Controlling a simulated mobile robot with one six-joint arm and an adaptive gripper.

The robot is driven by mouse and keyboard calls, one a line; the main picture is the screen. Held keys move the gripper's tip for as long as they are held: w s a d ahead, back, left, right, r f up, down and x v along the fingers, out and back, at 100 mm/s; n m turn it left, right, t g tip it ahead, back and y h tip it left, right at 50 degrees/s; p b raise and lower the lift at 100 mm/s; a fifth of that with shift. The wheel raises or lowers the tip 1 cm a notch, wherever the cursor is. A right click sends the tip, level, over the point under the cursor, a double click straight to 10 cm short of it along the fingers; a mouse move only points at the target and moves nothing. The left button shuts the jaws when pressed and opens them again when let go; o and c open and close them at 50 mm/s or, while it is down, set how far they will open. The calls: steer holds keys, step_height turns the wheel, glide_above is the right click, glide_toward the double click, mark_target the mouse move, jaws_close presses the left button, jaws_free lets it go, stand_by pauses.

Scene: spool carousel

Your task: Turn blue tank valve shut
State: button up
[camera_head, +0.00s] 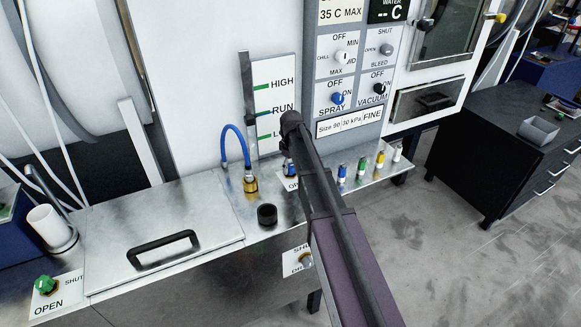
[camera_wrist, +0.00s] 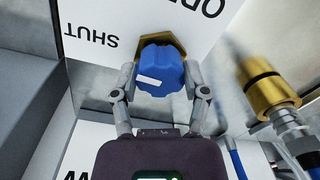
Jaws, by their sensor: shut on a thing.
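The blue tank valve (camera_wrist: 168,66) is a ribbed blue knob on a brass hexagonal base, seen large in the wrist view. A white mark on its near face lies almost level, on the left part of the knob. My gripper (camera_wrist: 159,78) is shut on the knob, with one finger on each side. The white label plate (camera_wrist: 130,22) behind it reads SHUT at left and OPEN at upper right, upside down. In the head view the blue valve (camera_head: 290,170) shows only partly on the steel bench, with my arm covering much of it.
A brass fitting (camera_wrist: 268,88) with a hose connector stands close right of my gripper in the wrist view. In the head view, a blue hose (camera_head: 228,134) arches left of the valve. A black cup-like part (camera_head: 267,214) sits in front. Several coloured fittings (camera_head: 362,167) line the right.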

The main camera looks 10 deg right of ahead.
steer(key=shift+n, duration=0.5)
steer(key=o, duration=1.1)
steer(key=shift+o, duration=0.2)
steer(key=shift+m, duration=0.6)
